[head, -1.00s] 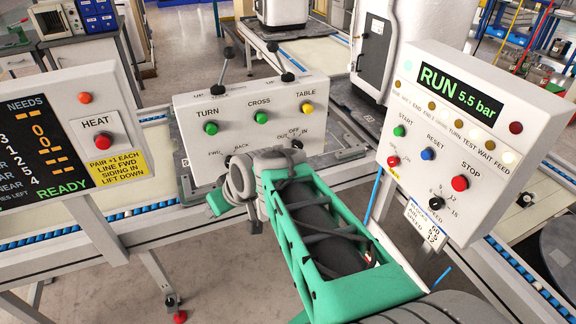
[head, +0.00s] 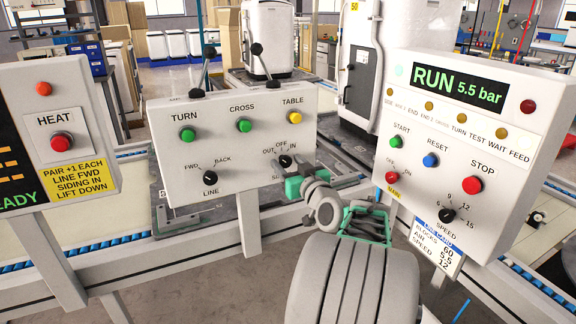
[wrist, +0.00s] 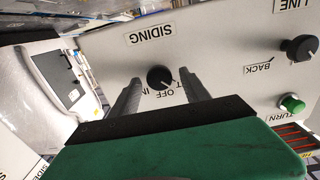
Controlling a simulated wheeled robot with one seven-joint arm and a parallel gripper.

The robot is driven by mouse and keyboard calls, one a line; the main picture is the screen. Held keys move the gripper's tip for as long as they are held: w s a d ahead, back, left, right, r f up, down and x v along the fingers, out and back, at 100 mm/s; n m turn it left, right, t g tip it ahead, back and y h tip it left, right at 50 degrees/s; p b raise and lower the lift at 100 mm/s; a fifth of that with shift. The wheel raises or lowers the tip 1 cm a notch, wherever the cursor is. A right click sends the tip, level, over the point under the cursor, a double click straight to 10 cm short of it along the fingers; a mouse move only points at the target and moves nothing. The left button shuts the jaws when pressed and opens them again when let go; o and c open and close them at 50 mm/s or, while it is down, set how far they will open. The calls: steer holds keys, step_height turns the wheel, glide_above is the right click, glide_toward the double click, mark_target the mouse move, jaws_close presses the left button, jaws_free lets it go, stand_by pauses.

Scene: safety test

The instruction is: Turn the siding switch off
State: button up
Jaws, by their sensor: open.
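The siding switch (head: 285,161) is a black rotary knob at the lower right of the grey centre panel, with OUT, OFF and IN marked around it. It also shows in the wrist view (wrist: 160,77), upside down, with the SIDING label above it. Its pointer setting is too small to read surely. My gripper (head: 300,184) is at the panel's lower right, just below the knob in the picture. In the wrist view my gripper (wrist: 153,92) is open, one dark finger on each side of the knob. Whether the fingers touch it cannot be told.
The LINE knob (head: 210,177) and the green TURN button (head: 188,134) are left on the same panel; the green CROSS button (head: 244,125) and yellow TABLE button (head: 295,117) sit above. A RUN panel (head: 490,145) stands close right; a HEAT panel (head: 85,82) is left.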

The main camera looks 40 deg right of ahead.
steer(key=shift+w, duration=0.2)
jaws_close()
stand_by(0.5)
